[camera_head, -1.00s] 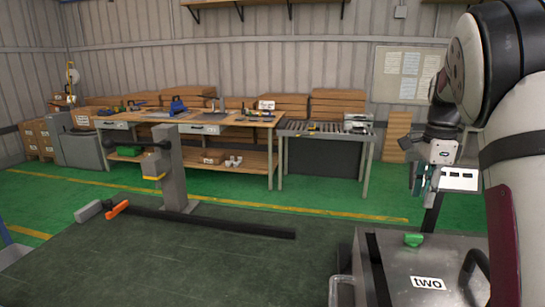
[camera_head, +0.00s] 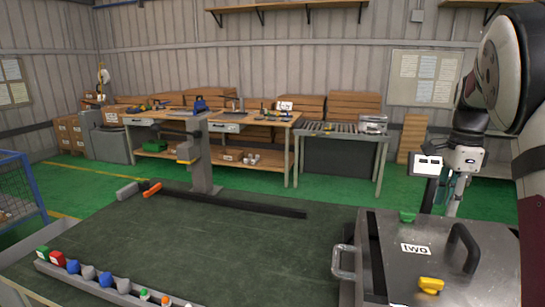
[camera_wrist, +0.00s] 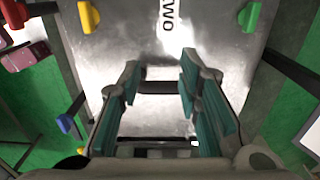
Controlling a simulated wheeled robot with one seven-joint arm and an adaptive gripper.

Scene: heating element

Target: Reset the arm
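My gripper (camera_head: 447,190) hangs above the back of a grey metal box lid (camera_head: 385,255) in the head view, with its fingers pointing down. In the wrist view my gripper (camera_wrist: 160,85) is open, its two teal-padded fingers apart. The lid bears a "two" label (camera_head: 416,249) and a black handle (camera_head: 463,248). A dark bar (camera_wrist: 160,87) shows between the fingers in the wrist view, seemingly the handle, below and apart from them. Nothing is held.
A green knob (camera_head: 407,216) and a yellow knob (camera_head: 431,285) sit at the lid's edges. A rail with several coloured pieces (camera_head: 110,285) lies front left. A post stand (camera_head: 205,165) is at the mat's back edge. The dark mat's middle (camera_head: 220,245) is clear.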

